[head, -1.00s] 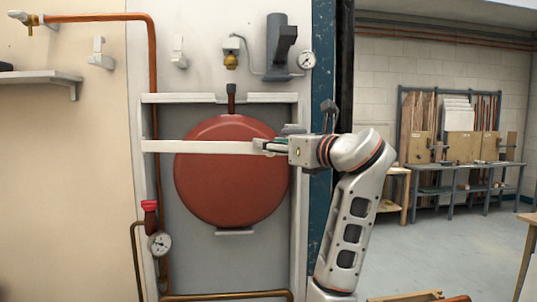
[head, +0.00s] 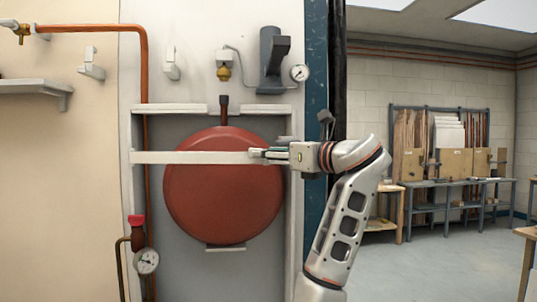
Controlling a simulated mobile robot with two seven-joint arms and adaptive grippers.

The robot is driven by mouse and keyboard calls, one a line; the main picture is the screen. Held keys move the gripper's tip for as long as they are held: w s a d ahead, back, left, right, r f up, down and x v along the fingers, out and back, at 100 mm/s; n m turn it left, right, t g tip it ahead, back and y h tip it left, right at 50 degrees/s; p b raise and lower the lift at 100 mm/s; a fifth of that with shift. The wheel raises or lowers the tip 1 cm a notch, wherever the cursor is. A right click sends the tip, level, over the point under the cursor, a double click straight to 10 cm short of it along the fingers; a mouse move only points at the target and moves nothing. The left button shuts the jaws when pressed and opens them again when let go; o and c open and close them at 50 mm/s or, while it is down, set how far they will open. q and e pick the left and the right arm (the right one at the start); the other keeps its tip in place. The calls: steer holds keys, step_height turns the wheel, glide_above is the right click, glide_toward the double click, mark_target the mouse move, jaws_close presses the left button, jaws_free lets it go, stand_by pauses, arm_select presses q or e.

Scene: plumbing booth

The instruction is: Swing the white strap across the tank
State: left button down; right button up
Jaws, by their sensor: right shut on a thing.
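The red round tank (head: 222,200) sits in a shallow recess in the wall panel. The white strap (head: 180,157) runs level across the upper part of the tank, from the recess's left edge to my gripper. My right gripper (head: 262,154) is shut on the strap's right end, in front of the tank's upper right. The gripper hides that end and part of the recess's right side. My left gripper is not in the view.
A pressure gauge (head: 145,261) and a red-capped valve (head: 137,228) stand at the lower left beside the copper pipe (head: 144,80). A grey bracket (head: 271,60) and another gauge (head: 299,73) are above. A dark blue post (head: 316,90) borders the panel on the right; open floor lies beyond.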

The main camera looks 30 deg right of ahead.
steer(key=o, duration=1)
steer(key=shift+w+f, duration=0.15)
steer(key=v, duration=1.2)
steer(key=shift+d, duration=0.2)
